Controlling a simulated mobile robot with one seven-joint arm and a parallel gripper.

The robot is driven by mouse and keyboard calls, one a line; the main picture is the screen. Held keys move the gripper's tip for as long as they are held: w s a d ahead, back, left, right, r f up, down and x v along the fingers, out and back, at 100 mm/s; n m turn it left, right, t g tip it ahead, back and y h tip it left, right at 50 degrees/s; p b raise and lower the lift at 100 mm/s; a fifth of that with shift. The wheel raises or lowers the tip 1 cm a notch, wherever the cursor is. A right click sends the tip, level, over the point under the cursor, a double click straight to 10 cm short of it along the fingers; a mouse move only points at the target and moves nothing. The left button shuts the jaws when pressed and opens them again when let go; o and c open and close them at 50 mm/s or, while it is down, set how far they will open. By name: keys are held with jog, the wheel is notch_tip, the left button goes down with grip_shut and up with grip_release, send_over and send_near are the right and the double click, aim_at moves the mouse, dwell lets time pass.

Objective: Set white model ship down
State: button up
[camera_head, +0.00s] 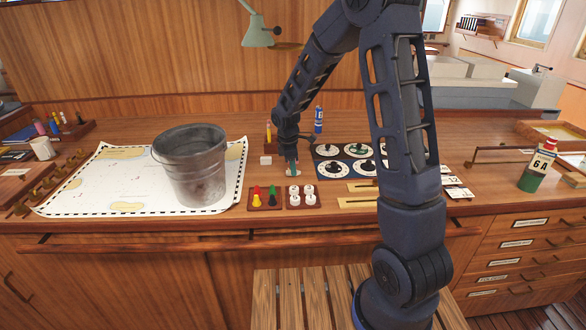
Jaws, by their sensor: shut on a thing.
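My gripper (292,167) points down over the wooden desk, just behind the small trays and left of the dial panel. It is shut on a small pale piece, the white model ship (293,174), which shows only as a light patch at the fingertips. Its shape is too small to make out, and the fingers partly hide it. I cannot tell whether it touches the desk.
A metal bucket (191,168) stands on the chart (105,180) at left. Trays with coloured pieces (264,197) and white pieces (302,196) lie in front of my gripper. A small white block (265,160) and blue bottle (319,119) are nearby. A green bottle (535,170) stands right.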

jog(key=shift+f, duration=0.2)
jog(key=shift+f, duration=0.15)
jog(key=o, duration=0.9)
jog(key=shift+o, duration=0.2)
